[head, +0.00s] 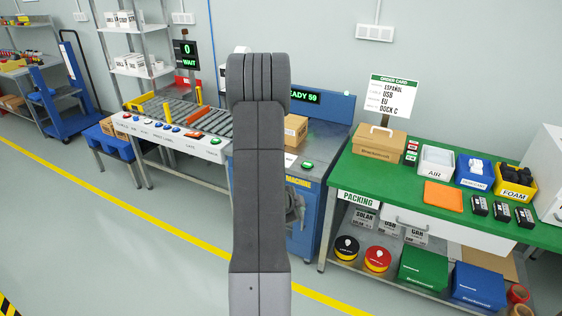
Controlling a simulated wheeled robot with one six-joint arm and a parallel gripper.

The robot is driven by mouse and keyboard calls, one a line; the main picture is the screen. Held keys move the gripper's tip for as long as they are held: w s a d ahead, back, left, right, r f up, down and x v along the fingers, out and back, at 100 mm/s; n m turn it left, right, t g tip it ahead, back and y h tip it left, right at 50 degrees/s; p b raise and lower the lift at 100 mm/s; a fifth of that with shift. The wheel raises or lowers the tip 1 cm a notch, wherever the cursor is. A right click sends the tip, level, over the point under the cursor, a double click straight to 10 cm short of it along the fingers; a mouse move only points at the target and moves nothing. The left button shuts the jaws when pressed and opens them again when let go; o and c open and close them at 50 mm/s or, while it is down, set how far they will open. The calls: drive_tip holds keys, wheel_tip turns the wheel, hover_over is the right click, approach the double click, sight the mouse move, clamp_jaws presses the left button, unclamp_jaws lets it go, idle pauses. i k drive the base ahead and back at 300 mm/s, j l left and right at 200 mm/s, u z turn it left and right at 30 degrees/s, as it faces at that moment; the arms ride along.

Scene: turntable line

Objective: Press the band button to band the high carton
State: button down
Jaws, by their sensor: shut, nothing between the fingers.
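A brown carton (295,130) sits on top of the blue machine (305,205), just right of my arm, which covers part of the machine. A green button (307,165) is on the machine's front ledge, below the carton. Its label is not readable, so I cannot tell if it is the band button. The machine's display (305,96) shows "READY 59", partly covered. My gripper is not visible; only my grey arm shows, rising through the middle of the picture.
The roller line (185,113) with a row of coloured buttons on its white front panel is at left. The green packing table (370,178) at right holds a cardboard case (380,143), bins and an order card (390,95). The floor in front is clear.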

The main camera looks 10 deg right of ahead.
sight(307, 164)
drive_tip(key=i+l+u, duration=0.3)
drive_tip(key=i+l, duration=0.15)
drive_tip(key=l, duration=0.25)
drive_tip(key=i+l+u, duration=0.15)
drive_tip(key=l, duration=0.2)
drive_tip(key=i+l+u, duration=0.15)
drive_tip(key=l, duration=0.25)
drive_tip(key=i+l, duration=0.3)
drive_tip(key=l, duration=0.1)
